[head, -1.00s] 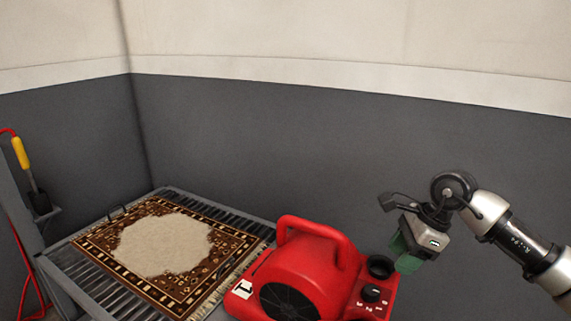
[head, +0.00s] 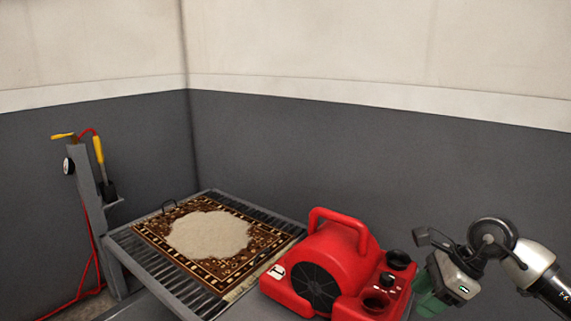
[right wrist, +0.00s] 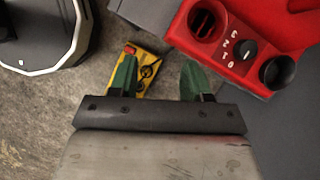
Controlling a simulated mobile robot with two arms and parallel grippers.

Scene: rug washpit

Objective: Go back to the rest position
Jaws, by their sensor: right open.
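My right gripper (head: 428,297) is at the lower right of the head view, to the right of the red blower and apart from it. In the right wrist view its two green fingers (right wrist: 158,78) are spread with nothing between them. It points down over the floor. My left gripper is in neither view.
The red blower (head: 330,262) stands at the near right end of a grated table (head: 118,235) that bears a patterned rug (head: 207,232). Its knob panel (right wrist: 240,48) shows in the wrist view. A yellow object (right wrist: 148,70) lies below the fingers. A grey post (head: 88,190) with a yellow-handled wand (head: 98,150) stands at left.

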